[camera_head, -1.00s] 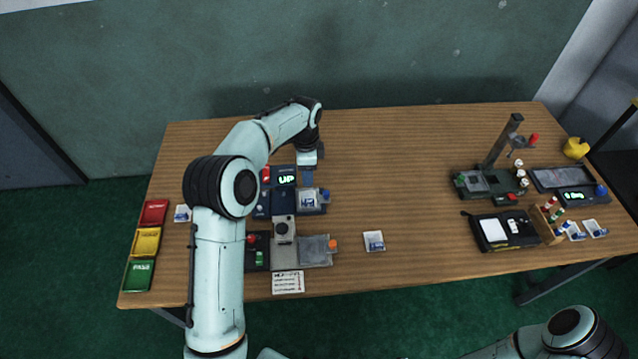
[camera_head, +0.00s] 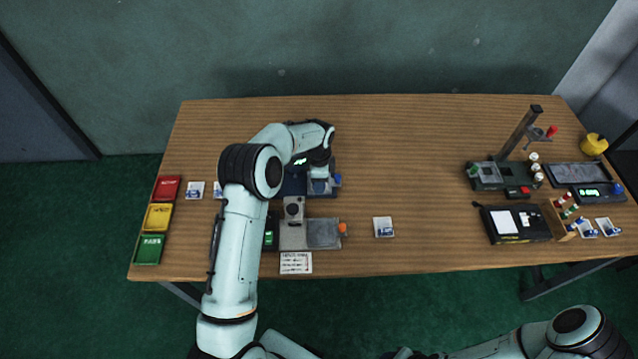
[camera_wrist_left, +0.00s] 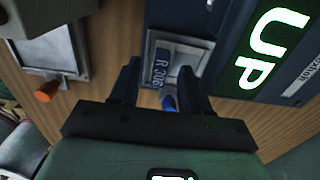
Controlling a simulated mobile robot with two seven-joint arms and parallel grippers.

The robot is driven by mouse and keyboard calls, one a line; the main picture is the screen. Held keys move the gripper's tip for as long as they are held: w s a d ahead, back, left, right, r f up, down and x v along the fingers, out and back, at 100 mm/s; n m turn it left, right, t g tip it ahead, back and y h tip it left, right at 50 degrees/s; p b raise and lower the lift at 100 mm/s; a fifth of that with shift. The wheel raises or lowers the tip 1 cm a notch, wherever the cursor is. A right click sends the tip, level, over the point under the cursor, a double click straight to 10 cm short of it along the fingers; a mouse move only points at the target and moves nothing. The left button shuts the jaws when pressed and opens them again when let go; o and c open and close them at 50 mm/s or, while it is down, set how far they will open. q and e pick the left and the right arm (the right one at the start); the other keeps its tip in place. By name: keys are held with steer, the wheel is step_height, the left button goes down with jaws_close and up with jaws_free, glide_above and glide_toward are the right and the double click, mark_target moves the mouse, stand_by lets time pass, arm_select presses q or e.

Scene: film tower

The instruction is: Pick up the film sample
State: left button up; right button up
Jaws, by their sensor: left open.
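The film sample (camera_wrist_left: 162,64) shows in the left wrist view as a small piece with a dark blue label reading something like "R 308". It lies on the pale square plate (camera_wrist_left: 204,53) of a dark blue device with a lit "UP" display (camera_wrist_left: 268,45). My left gripper (camera_wrist_left: 160,82) is open, with one finger on either side of the sample's near end; contact is not clear. In the head view my left gripper (camera_head: 320,175) is over that plate and hides most of the sample. My right gripper is out of view.
A grey device with an orange knob (camera_head: 342,228) stands in front. Other samples lie on the table, one (camera_head: 384,227) to its right. Red (camera_head: 166,188), yellow (camera_head: 157,217) and green (camera_head: 148,250) trays line the left edge. A stand (camera_head: 518,135) and instruments occupy the right. The middle back is clear.

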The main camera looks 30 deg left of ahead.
arm_select(q)
steer(key=shift+f, duration=0.3)
jaws_close()
steer(key=shift+r, duration=0.15)
